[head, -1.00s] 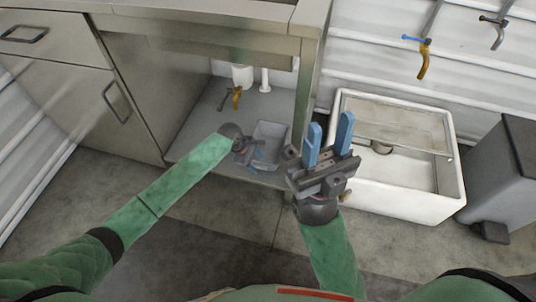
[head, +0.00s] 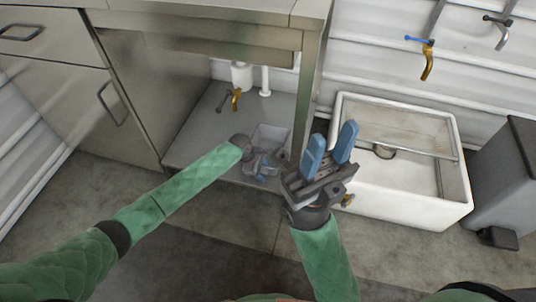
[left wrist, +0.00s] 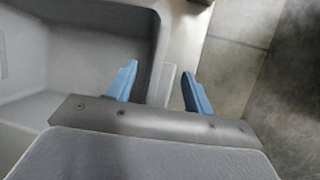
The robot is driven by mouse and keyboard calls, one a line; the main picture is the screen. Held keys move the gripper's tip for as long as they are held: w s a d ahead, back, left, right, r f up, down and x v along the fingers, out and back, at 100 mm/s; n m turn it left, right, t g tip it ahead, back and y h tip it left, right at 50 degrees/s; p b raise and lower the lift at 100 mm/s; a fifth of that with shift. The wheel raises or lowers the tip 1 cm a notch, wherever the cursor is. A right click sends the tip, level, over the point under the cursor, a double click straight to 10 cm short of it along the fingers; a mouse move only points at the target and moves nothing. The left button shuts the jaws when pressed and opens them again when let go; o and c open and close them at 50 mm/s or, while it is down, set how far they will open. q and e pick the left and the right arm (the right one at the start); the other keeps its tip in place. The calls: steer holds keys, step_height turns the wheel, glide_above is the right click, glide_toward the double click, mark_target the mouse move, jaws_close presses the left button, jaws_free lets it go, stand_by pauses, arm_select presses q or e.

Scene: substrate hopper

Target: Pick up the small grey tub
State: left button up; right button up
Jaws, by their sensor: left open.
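The small grey tub (head: 270,134) stands on the low shelf under the counter, its open top facing up. My left gripper (head: 262,167) is at the tub's near side, its fingers partly hidden by the wrist. In the left wrist view the open fingers (left wrist: 159,74) are apart, one over the inside of the tub (left wrist: 70,85) and one outside it. A stretch of the tub's rim lies between them; I cannot tell whether they touch it. My right gripper (head: 331,145) is raised to the right of the tub, its blue fingers apart and empty.
The counter's metal leg (head: 304,95) rises just right of the tub. A white sink basin (head: 415,205) stands on the floor at right, a grey pedal bin (head: 507,190) beyond it. A brass tap (head: 236,99) and white pipe (head: 265,80) are behind the tub.

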arm_select(q)
jaws_close()
stand_by(0.3)
